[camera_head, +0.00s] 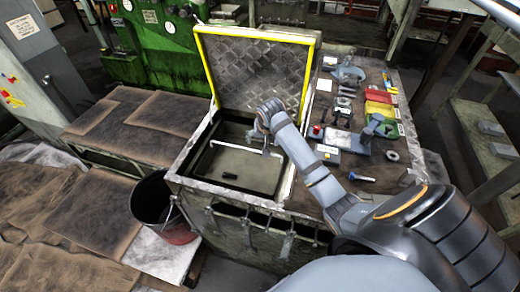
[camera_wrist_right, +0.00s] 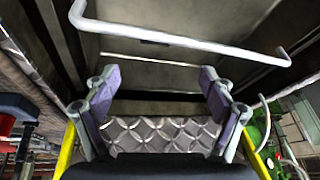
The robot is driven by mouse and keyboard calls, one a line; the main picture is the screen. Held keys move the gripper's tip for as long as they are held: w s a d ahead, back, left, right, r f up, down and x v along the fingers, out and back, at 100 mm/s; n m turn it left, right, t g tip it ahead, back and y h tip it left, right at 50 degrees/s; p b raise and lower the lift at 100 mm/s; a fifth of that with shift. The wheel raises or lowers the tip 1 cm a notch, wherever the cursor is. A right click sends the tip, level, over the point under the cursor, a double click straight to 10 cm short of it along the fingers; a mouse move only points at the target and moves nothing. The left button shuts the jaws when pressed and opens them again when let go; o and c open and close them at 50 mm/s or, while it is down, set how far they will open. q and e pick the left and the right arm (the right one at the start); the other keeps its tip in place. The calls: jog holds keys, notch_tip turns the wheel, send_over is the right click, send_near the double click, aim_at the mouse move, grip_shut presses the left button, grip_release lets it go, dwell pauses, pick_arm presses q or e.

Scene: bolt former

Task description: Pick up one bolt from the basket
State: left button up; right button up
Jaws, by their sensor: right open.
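An open metal box (camera_head: 176,180) stands in the middle of the head view. A pale rectangular frame (camera_head: 246,146) shows inside it, and may be the basket's rim; a white bar (camera_wrist_right: 180,41) crosses the wrist view. A small dark piece (camera_head: 230,176) lies within the frame; I cannot tell whether it is a bolt. A dark piece (camera_wrist_right: 155,42) also shows by the white bar. My right gripper (camera_wrist_right: 160,85) is open, with nothing between its fingers. In the head view the right gripper (camera_head: 265,143) is over the box. My left gripper is out of view.
The raised lid (camera_head: 255,72) with yellow edges stands behind my right gripper. A worktable (camera_head: 400,178) with tools and coloured trays is to the right. A dark bucket (camera_head: 152,200) stands at left. A green machine (camera_head: 165,45) is behind.

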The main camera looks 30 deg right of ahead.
jog(key=x, duration=0.5)
jog(key=shift+w+d+f, duration=0.15)
jog(key=shift+f, duration=0.1)
jog(key=shift+w+d+f, duration=0.15)
jog(key=shift+w+f, duration=0.15)
jog(key=shift+f, duration=0.35)
jog(key=x, duration=0.5)
jog(key=shift+d+p, duration=0.3)
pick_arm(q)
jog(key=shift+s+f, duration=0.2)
pick_arm(e)
jog(key=shift+r, duration=0.1)
jog(key=c, duration=1.3)
